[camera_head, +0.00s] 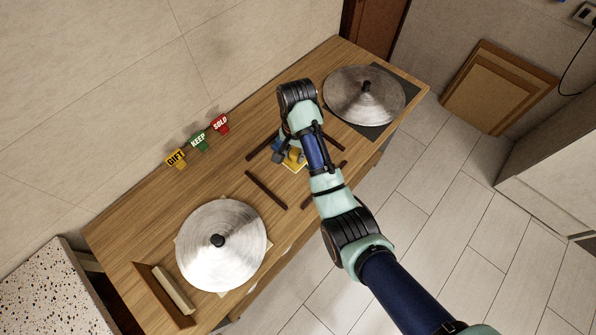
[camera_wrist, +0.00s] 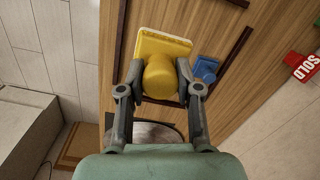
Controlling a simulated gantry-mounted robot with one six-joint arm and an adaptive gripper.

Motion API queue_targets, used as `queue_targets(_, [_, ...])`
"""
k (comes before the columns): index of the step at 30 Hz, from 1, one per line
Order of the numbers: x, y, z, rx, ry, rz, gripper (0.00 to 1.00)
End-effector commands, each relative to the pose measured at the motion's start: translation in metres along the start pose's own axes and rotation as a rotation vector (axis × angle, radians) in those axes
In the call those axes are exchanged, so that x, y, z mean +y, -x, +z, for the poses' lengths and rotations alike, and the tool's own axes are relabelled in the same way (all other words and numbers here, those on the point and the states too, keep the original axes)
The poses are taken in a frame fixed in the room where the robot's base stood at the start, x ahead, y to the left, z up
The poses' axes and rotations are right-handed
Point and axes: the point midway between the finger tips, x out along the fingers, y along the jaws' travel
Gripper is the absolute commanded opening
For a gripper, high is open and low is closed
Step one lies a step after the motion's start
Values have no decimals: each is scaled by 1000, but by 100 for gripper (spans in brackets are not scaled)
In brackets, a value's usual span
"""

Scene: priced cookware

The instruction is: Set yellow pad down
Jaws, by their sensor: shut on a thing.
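The yellow pad (camera_wrist: 160,44) is a flat square with a rounded yellow knob (camera_wrist: 160,78) on it. My gripper (camera_wrist: 159,92) is shut on the knob, one finger on each side. In the head view the pad (camera_head: 296,163) shows partly beneath my gripper (camera_head: 289,155), over the wooden counter between dark strips. I cannot tell whether the pad touches the counter. A small blue piece (camera_wrist: 206,69) lies close to the right of the right finger in the wrist view. My arm hides part of this area in the head view.
Dark strips (camera_head: 266,190) lie around the pad. Large metal lids stand at the near left (camera_head: 221,246) and far right (camera_head: 364,96). GIFT (camera_head: 176,159), KEEP (camera_head: 200,141) and SOLD (camera_head: 221,124) signs line the wall side. A wooden tray (camera_head: 152,291) lies at the near left end.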

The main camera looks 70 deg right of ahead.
Motion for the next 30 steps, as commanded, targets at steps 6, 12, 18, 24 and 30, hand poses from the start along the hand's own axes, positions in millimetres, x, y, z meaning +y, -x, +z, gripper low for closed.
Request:
queue_targets(6, [2,-77,-3,-3,-1,4,0])
queue_targets(12, [2,-123,-5,-1,-1,2,0])
queue_targets(18, [2,-132,-6,1,-1,0,0])
queue_targets(24, [3,-165,-7,-1,-1,2,0])
queue_targets(30, [2,-174,-8,1,-1,0,0])
